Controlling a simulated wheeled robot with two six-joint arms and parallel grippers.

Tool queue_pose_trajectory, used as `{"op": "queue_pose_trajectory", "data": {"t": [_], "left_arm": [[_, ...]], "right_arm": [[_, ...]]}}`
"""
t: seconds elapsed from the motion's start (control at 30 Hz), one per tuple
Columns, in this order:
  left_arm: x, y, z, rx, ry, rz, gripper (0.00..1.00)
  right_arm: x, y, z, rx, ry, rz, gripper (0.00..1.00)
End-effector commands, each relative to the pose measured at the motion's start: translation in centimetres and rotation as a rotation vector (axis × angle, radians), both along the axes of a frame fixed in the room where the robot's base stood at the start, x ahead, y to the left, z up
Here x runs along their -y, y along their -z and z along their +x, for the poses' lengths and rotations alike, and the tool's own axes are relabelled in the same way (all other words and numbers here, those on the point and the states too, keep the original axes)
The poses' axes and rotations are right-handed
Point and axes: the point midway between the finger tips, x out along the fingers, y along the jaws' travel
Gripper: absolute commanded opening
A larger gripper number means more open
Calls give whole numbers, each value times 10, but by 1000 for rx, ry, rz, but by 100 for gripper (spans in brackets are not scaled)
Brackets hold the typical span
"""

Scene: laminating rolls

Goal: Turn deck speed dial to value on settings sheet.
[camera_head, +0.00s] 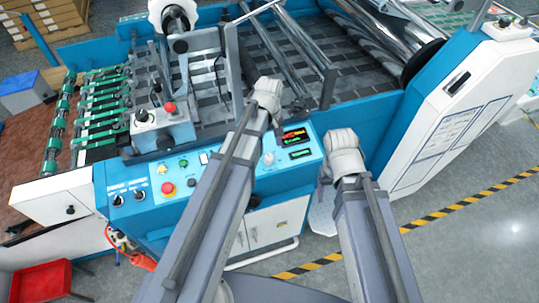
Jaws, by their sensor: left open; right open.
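The blue control panel (225,172) runs along the front of the machine. Two black dials sit at its left end, a left dial (118,201) and a right dial (140,196); their labels and pointer positions are too small to read. A pale knob (268,158) is near the displays. I cannot tell which is the deck speed dial. A printed sheet (436,135) is on the white cabinet at right; its text is unreadable. My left gripper (282,112) is above the panel's right part, away from the black dials. My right gripper (324,188) is right of the panel. Both are open, with fingers barely visible.
A red emergency button (167,188) is right of the dials; another red button (170,108) tops a grey box. Lit displays (294,136) are by my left wrist. A red bin (42,281) stands on the floor at lower left. Floor at right is clear beyond striped tape (460,196).

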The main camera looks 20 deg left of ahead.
Motion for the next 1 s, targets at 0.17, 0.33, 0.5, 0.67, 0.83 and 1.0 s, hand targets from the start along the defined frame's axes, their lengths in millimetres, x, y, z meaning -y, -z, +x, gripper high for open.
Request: {"op": "queue_pose_trajectory", "data": {"t": [0.17,0.33,0.5,0.67,0.83,1.0], "left_arm": [[0,26,0,0,0,0,70],[0,48,0,0,1,0,70],[0,64,0,0,1,0,70],[0,67,0,0,1,0,70],[0,66,0,0,1,0,70],[0,66,0,0,1,0,56]], "right_arm": [[0,26,0,0,-2,-1,70],[0,48,0,0,-1,-1,70],[0,64,0,0,0,-1,70],[0,67,0,0,0,-1,70],[0,66,0,0,0,-1,70],[0,66,0,0,0,-1,70]]}}
